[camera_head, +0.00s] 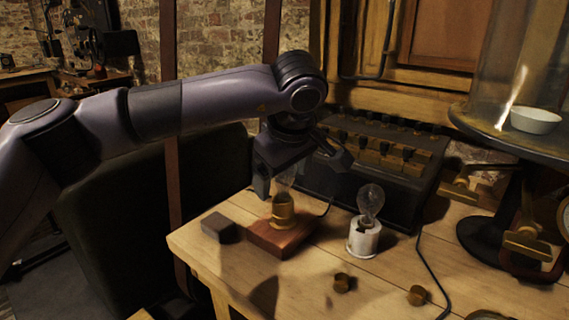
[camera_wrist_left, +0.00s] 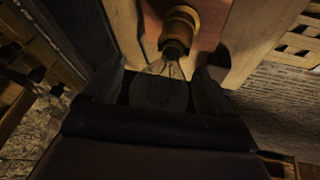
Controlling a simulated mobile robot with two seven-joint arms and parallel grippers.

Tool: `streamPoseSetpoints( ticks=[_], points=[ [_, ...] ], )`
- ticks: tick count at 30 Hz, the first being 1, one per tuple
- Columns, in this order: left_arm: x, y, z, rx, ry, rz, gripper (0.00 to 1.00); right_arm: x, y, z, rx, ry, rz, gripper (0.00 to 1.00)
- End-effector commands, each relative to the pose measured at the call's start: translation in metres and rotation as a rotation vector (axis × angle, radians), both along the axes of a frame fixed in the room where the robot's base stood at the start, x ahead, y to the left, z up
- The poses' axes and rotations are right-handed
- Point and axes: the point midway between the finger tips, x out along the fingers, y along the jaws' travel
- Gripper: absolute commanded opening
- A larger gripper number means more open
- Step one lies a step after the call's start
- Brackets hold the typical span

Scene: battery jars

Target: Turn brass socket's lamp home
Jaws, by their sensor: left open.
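The brass socket (camera_head: 283,213) stands upright on a reddish wooden block (camera_head: 267,240) near the table's left edge. Its clear glass lamp (camera_head: 285,180) sits upright in the socket's top, the upper part hidden by my gripper. My left gripper (camera_head: 300,176) is above the socket, open, with its fingers on either side of the bulb. In the left wrist view the brass socket (camera_wrist_left: 181,24) is at the top, and the lamp's glass (camera_wrist_left: 166,68) reaches down between the two open fingers (camera_wrist_left: 160,84). I cannot tell whether a finger touches the glass. My right gripper is out of view.
A second bulb (camera_head: 370,199) stands in a white socket (camera_head: 364,236) to the right. A dark small block (camera_head: 219,227) lies left of the wooden block. A black case with brass terminals (camera_head: 385,150) stands behind.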

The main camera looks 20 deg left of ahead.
Motion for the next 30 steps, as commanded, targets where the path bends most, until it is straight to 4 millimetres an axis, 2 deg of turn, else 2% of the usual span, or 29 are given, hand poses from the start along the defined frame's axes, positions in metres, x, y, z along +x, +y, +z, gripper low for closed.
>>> streamPoseSetpoints(
  ticks=[9, 11, 15, 23, 30],
  points=[
    [0.002, 0.001, -0.003, 0.0, 0.0, 0.001, 0.85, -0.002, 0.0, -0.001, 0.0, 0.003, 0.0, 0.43],
    [0.002, 0.001, -0.003, 0.0, 0.0, 0.001, 0.69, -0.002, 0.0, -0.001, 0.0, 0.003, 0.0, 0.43],
    [0.002, 0.001, -0.003, 0.0, 0.0, 0.001, 0.23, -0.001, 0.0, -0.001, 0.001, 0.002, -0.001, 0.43],
    [0.001, 0.001, -0.003, -0.002, 0.0, -0.012, 0.21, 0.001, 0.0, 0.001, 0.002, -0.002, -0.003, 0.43],
    [0.002, 0.0, -0.002, 0.005, 0.009, -0.269, 0.21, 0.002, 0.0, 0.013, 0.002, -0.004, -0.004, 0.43]
  ],
)
